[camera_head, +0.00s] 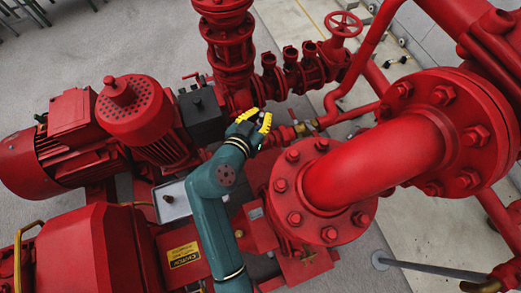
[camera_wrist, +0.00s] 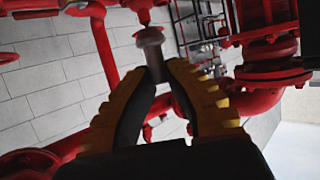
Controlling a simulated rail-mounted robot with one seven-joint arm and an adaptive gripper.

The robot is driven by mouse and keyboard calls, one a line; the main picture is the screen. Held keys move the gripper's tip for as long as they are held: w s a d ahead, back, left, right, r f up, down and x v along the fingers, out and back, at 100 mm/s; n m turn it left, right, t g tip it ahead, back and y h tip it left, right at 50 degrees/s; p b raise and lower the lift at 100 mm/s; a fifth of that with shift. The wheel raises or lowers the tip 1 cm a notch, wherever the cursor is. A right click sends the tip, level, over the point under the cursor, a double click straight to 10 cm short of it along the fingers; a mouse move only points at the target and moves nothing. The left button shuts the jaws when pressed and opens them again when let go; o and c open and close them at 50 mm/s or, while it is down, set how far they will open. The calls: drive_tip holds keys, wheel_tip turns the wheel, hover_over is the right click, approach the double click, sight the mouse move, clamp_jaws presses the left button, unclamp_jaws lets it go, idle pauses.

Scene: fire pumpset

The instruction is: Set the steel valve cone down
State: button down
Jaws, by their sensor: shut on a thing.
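My gripper (camera_head: 257,121) is in the middle of the head view, at the end of my teal arm, among the red pipes. In the wrist view its two yellow-and-black fingers (camera_wrist: 155,75) close on the steel valve cone (camera_wrist: 151,45). The cone is a small grey piece with a rounded, wider head, and it sticks out beyond the fingertips. Its lower part is hidden between the fingers. In the head view I cannot make out the cone. I cannot tell whether it touches anything.
A red motor (camera_head: 139,112) and a dark grey box (camera_head: 201,115) stand left of my gripper. A large flanged red pipe (camera_head: 374,160) is close on the right. A row of red valves with a handwheel (camera_head: 343,25) is behind. Grey floor (camera_head: 150,40) is open at the back left.

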wheel_tip(320, 180, down, 12)
drive_tip(key=b, duration=0.5)
drive_tip(key=shift+w+r, duration=0.1)
drive_tip(key=shift+r, duration=0.05)
drive_tip(key=c, duration=1.2)
unclamp_jaws()
drive_tip(key=shift+c, duration=0.2)
drive_tip(key=shift+a+r, duration=0.1)
drive_tip(key=shift+r, duration=0.15)
drive_tip(key=p+v, duration=0.4)
drive_tip(key=v, duration=0.8)
drive_tip(key=shift+r, duration=0.15)
